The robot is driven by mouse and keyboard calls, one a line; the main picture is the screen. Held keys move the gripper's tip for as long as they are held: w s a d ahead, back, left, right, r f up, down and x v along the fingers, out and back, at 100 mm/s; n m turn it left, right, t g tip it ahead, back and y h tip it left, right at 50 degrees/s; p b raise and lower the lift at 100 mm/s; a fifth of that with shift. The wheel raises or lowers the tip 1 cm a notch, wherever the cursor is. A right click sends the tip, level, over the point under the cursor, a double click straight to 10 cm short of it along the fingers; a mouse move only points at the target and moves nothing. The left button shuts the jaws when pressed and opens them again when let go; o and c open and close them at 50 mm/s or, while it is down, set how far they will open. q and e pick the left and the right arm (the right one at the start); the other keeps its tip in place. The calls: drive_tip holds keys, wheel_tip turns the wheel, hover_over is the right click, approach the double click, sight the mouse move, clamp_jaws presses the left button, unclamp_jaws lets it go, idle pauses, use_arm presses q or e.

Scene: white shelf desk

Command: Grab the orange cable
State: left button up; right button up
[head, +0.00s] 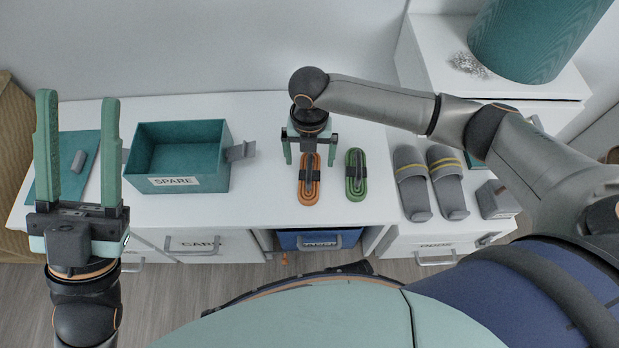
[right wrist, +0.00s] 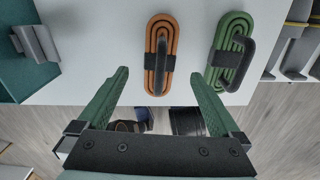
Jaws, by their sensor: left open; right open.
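The orange cable (head: 309,187) is a flat coiled bundle with a black strap, lying on the white desk near its front edge. It also shows in the right wrist view (right wrist: 151,77). My right gripper (head: 309,160) is open over the cable's far end in the head view. In the right wrist view its two green fingers (right wrist: 160,85) are spread apart, and the orange cable lies ahead, between their lines. Nothing is held. My left gripper (head: 77,105) is open and empty, with fingers pointing up, at the left of the desk.
A similar green cable (head: 356,175) lies close to the right of the orange one. A teal SPARE box (head: 176,183) stands to the left. Grey slippers (head: 411,184) and a small grey block (head: 497,200) lie to the right. The desk (head: 270,120) behind the cables is bare.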

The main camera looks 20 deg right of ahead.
wheel_tip(320, 180, down, 2)
drive_tip(key=shift+f, duration=0.1)
drive_tip(key=f+b, duration=0.1)
drive_tip(key=f, duration=0.1)
drive_tip(key=f+b, duration=0.2)
drive_tip(key=shift+s+f, duration=0.2)
drive_tip(key=shift+f, duration=0.2)
use_arm(q)
drive_tip(key=f, duration=0.4)
drive_tip(key=shift+w+d+n, duration=0.1)
drive_tip(key=shift+d+n, duration=0.1)
drive_tip(key=shift+n, duration=0.2)
use_arm(e)
drive_tip(key=shift+c, duration=0.4)
drive_tip(key=c, duration=1.3)
use_arm(q)
drive_tip(key=shift+r, duration=0.15)
use_arm(e)
drive_tip(key=shift+r, duration=0.1)
drive_tip(key=shift+c, duration=0.7)
